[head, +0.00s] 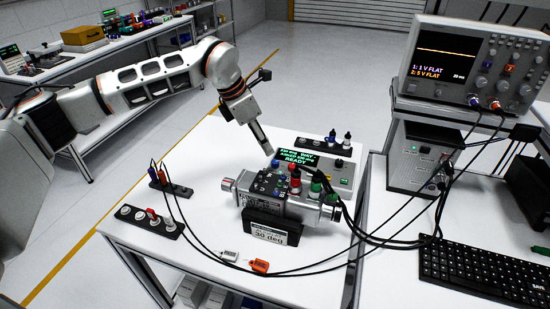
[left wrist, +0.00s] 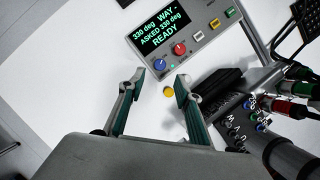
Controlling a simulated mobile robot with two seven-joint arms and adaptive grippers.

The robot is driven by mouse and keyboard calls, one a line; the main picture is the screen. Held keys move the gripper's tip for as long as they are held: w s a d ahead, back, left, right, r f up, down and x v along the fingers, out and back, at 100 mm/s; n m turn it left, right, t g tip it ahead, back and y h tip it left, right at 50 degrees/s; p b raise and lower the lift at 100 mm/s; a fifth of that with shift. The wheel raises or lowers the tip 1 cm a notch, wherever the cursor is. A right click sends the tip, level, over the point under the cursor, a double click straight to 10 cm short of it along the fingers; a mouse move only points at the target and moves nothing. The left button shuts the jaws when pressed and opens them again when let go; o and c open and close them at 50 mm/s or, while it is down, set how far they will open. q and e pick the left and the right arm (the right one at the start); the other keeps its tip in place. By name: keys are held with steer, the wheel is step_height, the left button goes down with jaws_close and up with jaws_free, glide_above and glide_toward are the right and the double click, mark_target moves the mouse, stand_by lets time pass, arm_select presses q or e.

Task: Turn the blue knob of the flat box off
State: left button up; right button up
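The flat grey box (left wrist: 213,40) lies on the white table, and its green-lettered display (left wrist: 162,28) reads 330 deg and READY. Its blue knob (left wrist: 159,65) sits below the display, beside a red knob (left wrist: 179,49). In the head view the box (head: 345,182) lies behind the servo unit, with the blue knob (head: 275,163) at its left end. My left gripper (left wrist: 157,84) is open, its fingertips apart and empty, just short of the blue knob in the wrist picture. It also shows in the head view (head: 267,149), above the box's left end. My right gripper is not in view.
The servo unit (head: 265,196) with coloured plugs and cables stands close in front of the box. Plug strips (head: 145,222) lie on the table's left. An oscilloscope (head: 470,65) stands at right.

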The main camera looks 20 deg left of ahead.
mark_target(275, 162)
arm_select(q)
steer(key=x, duration=0.7)
steer(key=shift+f, duration=0.2)
jaws_close()
